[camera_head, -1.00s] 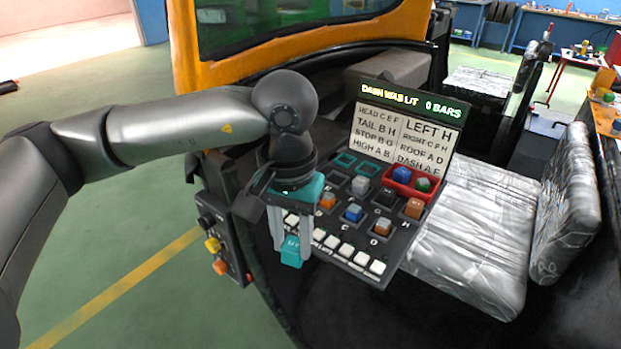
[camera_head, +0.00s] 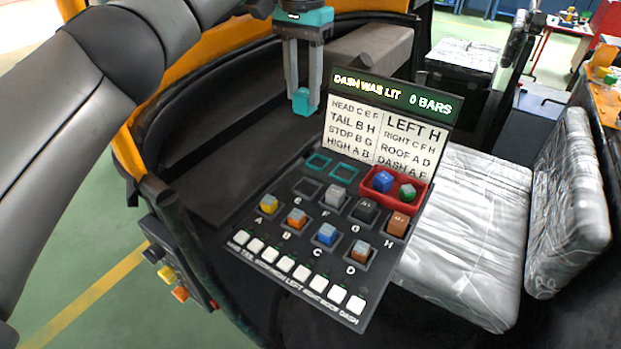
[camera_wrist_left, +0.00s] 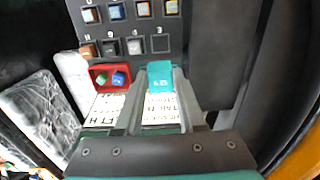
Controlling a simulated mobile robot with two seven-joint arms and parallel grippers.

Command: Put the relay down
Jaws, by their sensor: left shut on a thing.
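My left gripper (camera_head: 303,92) is shut on a teal relay (camera_head: 305,103) and holds it in the air behind the panel's upper left edge. The relay (camera_wrist_left: 160,75) also shows between the fingertips in the left wrist view. The dash panel (camera_head: 262,262) has lettered sockets. Yellow, orange, blue and mixed relays sit in A to D; grey, black and orange-brown ones sit in F, G and H. Socket E (camera_head: 307,189) looks empty. Two teal-outlined squares (camera_head: 318,164) above it are empty. My right gripper is not in view.
A red tray (camera_head: 411,201) at the panel's upper right holds a blue relay (camera_head: 383,181) and a green relay (camera_head: 407,192). A sign board (camera_head: 372,130) stands upright behind the panel, reading "DASH WAS LIT 0 BARS". A silvery seat (camera_head: 465,240) lies to the right.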

